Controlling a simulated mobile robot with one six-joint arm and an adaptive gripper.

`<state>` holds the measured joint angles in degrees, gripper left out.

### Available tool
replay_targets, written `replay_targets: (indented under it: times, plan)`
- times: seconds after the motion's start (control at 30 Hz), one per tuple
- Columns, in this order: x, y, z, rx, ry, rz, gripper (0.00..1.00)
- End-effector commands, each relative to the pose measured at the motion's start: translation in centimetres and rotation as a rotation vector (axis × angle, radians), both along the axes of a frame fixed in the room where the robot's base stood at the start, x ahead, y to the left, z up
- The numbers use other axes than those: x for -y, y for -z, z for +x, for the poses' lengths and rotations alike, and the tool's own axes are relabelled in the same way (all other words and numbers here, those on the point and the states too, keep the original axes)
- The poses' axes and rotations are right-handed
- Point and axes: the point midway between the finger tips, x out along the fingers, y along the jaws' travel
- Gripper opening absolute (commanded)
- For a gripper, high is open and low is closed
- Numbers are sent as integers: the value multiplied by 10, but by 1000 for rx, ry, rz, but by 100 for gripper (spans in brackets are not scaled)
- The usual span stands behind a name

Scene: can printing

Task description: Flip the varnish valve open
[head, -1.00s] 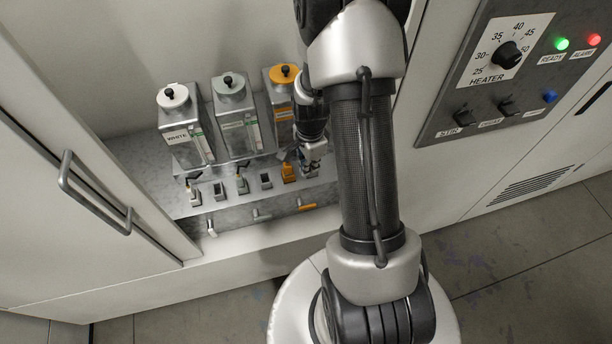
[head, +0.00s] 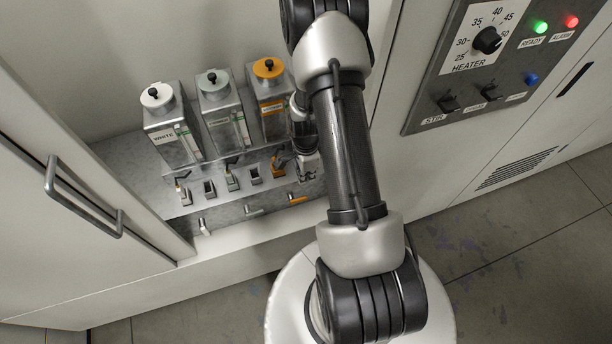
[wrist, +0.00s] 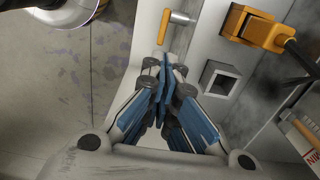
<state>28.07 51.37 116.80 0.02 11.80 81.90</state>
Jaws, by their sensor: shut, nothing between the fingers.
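Three small lever valves sit in a row on the front ledge: a whitish one (head: 205,226) pointing forward, a pale one (head: 254,212) lying sideways and an orange one (head: 298,200) lying sideways. I cannot read which is marked varnish. The orange lever also shows in the wrist view (wrist: 164,25) on a metal stub, just beyond my fingertips and apart from them. My gripper (wrist: 164,65) has blue-padded fingers and is shut and empty. In the head view my gripper (head: 308,172) is above the right end of the row, partly hidden by my arm.
An orange block (wrist: 255,28) and a dark square socket (wrist: 219,78) are right of my fingers. A cabinet door handle (head: 85,198) juts out at left.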

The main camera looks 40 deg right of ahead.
Motion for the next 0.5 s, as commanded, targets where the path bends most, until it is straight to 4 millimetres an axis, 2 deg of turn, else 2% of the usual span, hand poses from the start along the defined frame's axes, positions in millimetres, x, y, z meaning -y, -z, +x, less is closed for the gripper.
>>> replay_targets:
  times: [0.03, 0.2, 0.4, 0.5]
  plan:
    - [-1, 15, -2, -5, 0, 3, 0]
    - [-1, 53, -1, -3, 0, 2, 0]
    - [0, 87, -1, -2, 0, 1, 0]
    - [0, 97, -1, -2, -1, 1, 0]
